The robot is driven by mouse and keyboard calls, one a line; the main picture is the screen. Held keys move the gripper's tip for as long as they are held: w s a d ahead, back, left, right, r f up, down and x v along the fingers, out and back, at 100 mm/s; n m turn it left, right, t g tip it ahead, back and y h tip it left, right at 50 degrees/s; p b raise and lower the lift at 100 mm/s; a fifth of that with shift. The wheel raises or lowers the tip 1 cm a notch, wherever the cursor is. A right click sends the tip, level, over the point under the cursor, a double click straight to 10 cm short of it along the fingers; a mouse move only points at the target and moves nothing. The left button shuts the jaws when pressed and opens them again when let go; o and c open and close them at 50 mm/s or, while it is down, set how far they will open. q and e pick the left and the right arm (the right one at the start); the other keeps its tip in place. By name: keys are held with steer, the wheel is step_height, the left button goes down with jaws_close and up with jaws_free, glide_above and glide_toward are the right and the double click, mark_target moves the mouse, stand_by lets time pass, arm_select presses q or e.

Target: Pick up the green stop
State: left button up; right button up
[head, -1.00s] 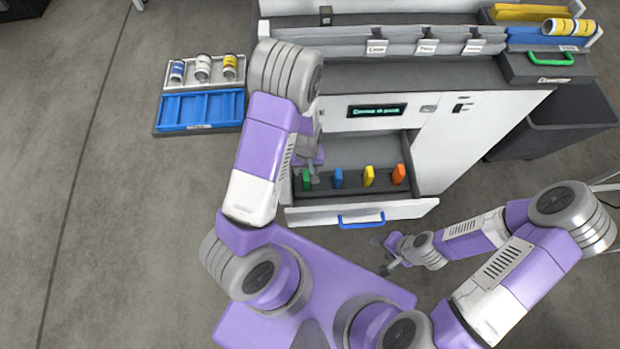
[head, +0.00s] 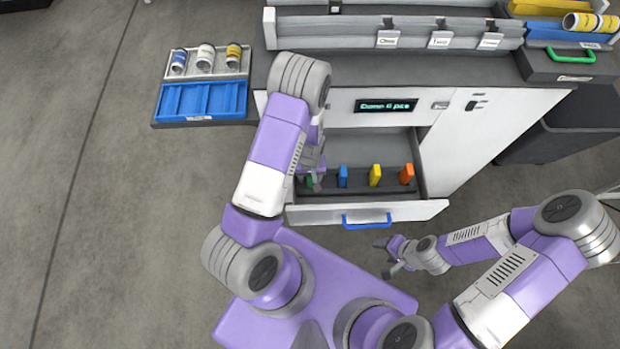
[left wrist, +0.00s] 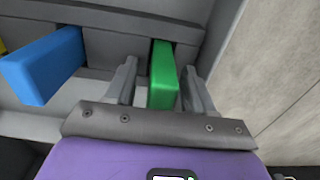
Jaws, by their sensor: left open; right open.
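The green stop (left wrist: 162,78) stands in a dark rack in the open drawer, at the left end of a row of coloured stops. In the left wrist view it lies between the two open fingers of my left gripper (left wrist: 162,88), with a gap at each side. In the head view the green stop (head: 309,181) is partly hidden by my left gripper (head: 315,180), which is down at the rack. My right gripper (head: 388,256) is open and empty, in front of the drawer to the right.
A blue stop (head: 343,176), a yellow stop (head: 375,175) and an orange stop (head: 407,173) stand to the right in the same rack. The drawer front (head: 410,211) has a blue handle (head: 366,220). A blue tray (head: 200,100) with cans behind it is at left.

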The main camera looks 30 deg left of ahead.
arm_select(q)
jaws_close()
stand_by(0.3)
